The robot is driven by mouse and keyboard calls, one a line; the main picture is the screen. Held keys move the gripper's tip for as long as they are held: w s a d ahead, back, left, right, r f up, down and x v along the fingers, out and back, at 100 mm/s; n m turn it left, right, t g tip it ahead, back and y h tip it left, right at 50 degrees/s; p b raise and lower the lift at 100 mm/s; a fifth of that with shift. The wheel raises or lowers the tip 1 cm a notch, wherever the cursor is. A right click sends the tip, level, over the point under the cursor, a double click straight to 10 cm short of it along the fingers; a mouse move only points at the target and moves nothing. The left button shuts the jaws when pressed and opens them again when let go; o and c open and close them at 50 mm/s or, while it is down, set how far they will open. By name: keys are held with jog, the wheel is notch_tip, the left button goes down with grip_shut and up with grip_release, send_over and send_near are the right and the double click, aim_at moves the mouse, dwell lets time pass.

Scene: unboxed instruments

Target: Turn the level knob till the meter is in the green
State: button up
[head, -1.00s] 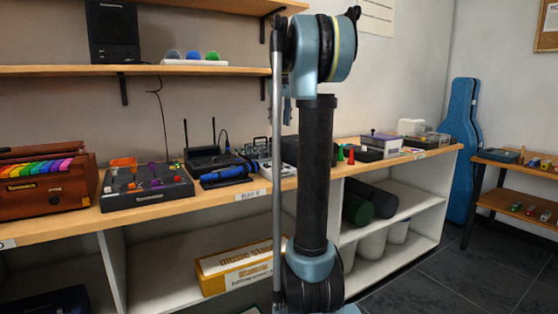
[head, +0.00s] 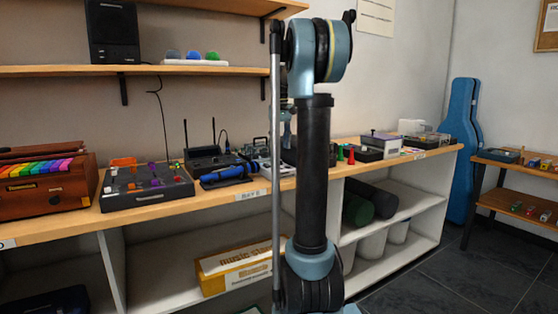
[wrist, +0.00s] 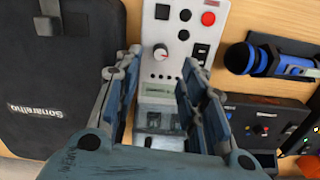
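In the wrist view, a pale control panel (wrist: 150,20) lies under my gripper. Its small round knob (wrist: 161,52), light with a red mark, sits between and just beyond my fingertips. A meter (wrist: 158,118) with a clear window is on the same panel, nearer my palm; its needle and green zone are too small to read. My gripper (wrist: 162,64) is open, a finger on each side of the panel, with nothing held between them. In the head view my arm hides most of the panel and the gripper.
A black case (wrist: 65,75) lies left of the panel in the wrist view. A blue and black cylinder (wrist: 270,60) and a dark box with knobs (wrist: 262,125) lie to its right. The panel also carries a red button (wrist: 208,18) and black switches.

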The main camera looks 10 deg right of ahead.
aim_at(280, 162)
notch_tip(280, 162, down, 6)
jog(key=shift+f, duration=0.25)
grip_shut()
